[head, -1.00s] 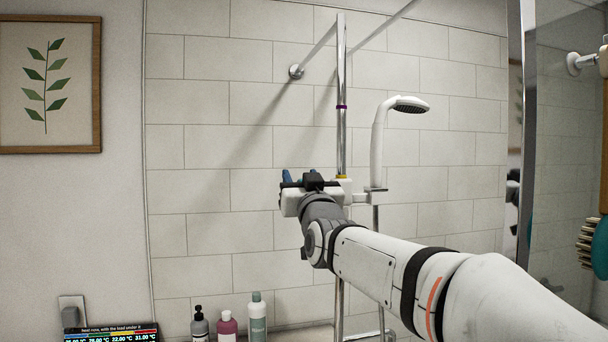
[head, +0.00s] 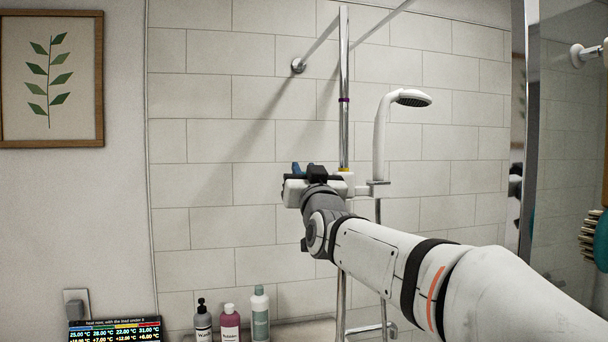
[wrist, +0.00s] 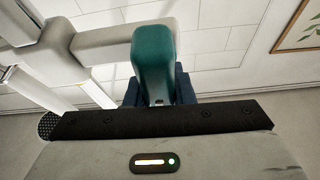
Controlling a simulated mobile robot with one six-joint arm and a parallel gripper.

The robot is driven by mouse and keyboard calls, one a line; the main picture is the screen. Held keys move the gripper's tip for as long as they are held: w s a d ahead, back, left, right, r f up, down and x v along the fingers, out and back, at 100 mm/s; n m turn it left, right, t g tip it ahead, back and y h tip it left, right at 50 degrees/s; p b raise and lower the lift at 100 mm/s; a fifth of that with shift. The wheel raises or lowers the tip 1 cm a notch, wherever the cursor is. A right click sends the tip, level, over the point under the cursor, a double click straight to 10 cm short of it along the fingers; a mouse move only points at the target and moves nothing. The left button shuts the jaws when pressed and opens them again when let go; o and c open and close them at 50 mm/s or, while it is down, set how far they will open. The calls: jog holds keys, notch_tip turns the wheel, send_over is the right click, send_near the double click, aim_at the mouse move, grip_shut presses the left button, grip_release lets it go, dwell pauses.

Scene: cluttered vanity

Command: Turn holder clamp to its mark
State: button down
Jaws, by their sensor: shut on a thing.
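The holder clamp (head: 379,188) sits on the upright chrome rail (head: 344,130) and carries the white hand shower (head: 379,145). In the wrist view its pale grey body (wrist: 112,44) reaches sideways to a teal lever (wrist: 152,60). My gripper (wrist: 158,90) is shut on this lever, with a dark blue finger on each side. In the head view my gripper (head: 302,170) is left of the rail, and my own arm and wrist hide the lever. A purple band (head: 344,99) rings the rail higher up; a yellow band (head: 345,170) shows at clamp height.
Several bottles, including a pink one (head: 230,325), stand low at the left beside a temperature display (head: 115,330). The tiled wall (head: 240,140) is close behind the rail. A glass panel edge (head: 530,130) and a brush (head: 592,235) are at the right.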

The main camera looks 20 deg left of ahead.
jog(key=shift+w+d+m+t+h, duration=0.1)
jog(key=shift+d+m+t+h, duration=0.2)
jog(key=shift+m, duration=0.6)
jog(key=shift+w+a+m+t+h, duration=0.1)
jog(key=shift+m+h, duration=0.3)
jog(key=shift+m, duration=0.5)
jog(key=c, duration=1.2)
grip_release()
jog(key=shift+c, duration=0.2)
jog(key=b+v, duration=0.3)
jog(key=v, duration=0.5)
